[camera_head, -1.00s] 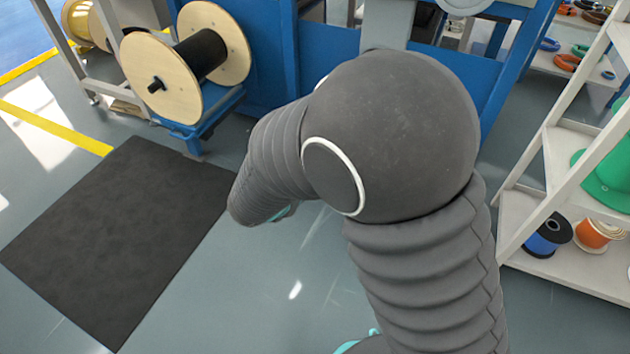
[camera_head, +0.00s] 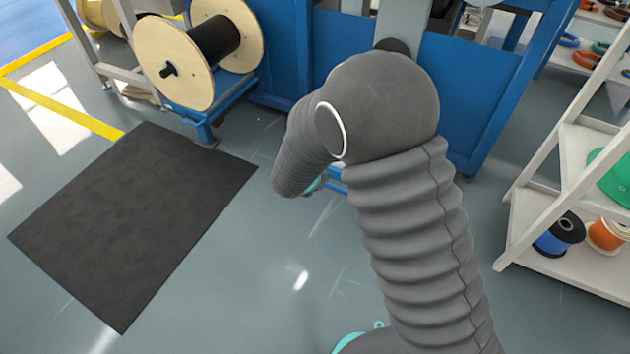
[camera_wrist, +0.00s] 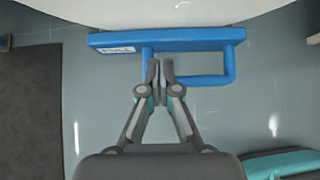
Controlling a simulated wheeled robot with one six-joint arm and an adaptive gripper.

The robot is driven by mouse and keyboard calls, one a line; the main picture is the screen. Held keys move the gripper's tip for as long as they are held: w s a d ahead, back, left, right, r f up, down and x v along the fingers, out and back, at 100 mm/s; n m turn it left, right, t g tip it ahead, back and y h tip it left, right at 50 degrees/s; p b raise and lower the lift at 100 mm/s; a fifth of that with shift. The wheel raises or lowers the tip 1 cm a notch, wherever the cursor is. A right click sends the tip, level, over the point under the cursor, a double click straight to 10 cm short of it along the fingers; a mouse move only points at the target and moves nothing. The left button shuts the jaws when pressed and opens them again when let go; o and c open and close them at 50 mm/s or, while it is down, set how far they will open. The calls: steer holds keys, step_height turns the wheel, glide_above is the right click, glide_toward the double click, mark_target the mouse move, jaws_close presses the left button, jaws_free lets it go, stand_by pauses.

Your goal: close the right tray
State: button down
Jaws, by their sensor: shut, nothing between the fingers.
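In the wrist view a blue tray front (camera_wrist: 190,37) with a small white label lies across the top. A blue loop handle (camera_wrist: 230,62) sticks out from it toward me. My gripper (camera_wrist: 160,70) is shut and empty, with its fingertips overlapping the left part of the handle. I cannot tell whether they touch it or are only above it. In the head view my own arm hides my gripper and most of the tray; a small blue part (camera_head: 336,185) shows below the elbow. How far the tray stands out is not clear.
A wooden reel with black cable (camera_head: 210,45) stands on a blue stand at the left. A dark mat (camera_head: 130,215) lies on the floor. A white shelf (camera_head: 560,230) with spools stands at the right. Grey floor between them is clear.

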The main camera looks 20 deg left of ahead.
steer(key=shift+w, duration=0.95)
